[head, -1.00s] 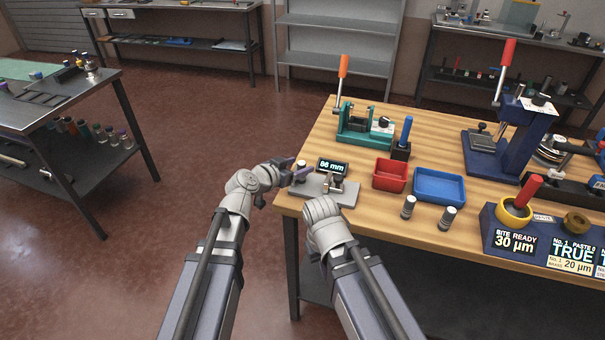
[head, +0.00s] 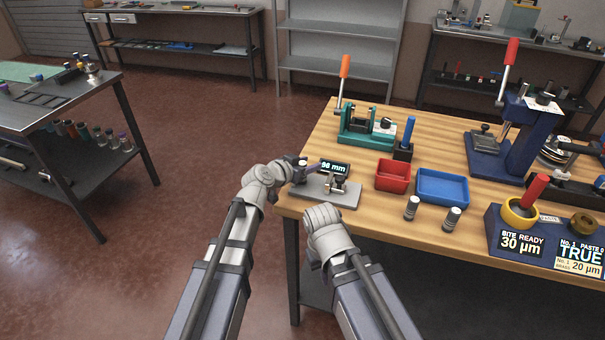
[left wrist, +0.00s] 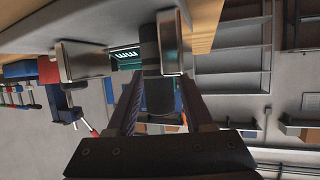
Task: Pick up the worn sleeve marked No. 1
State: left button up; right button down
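A small dark cylindrical sleeve (head: 302,164) stands by the gauge at the table's left corner, mostly hidden by my left gripper in the head view. In the left wrist view a dark cylinder (left wrist: 158,92) lies between the two fingers, near the gauge's metal jaws, with a slight gap beside the right finger. No marking is readable on it. My left gripper (left wrist: 158,85) looks open around it. Two more dark sleeves with pale bands, one (head: 411,208) and another (head: 451,219), stand at the front edge. My right gripper's fingers are hidden behind its wrist in the head view.
The gauge (head: 345,194) has a grey base and a lit mm display. A red tray (head: 393,176), a blue tray (head: 441,187) and a teal clamp (head: 370,139) stand behind. The labelled blue box (head: 497,242) stands at front right.

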pick_arm(q)
grip_shut()
jog(key=shift+r, duration=0.2)
dwell(0.5)
notch_tip(320, 180, up, 28)
jog(key=p, duration=2.8)
jog(key=shift+f, duration=0.15)
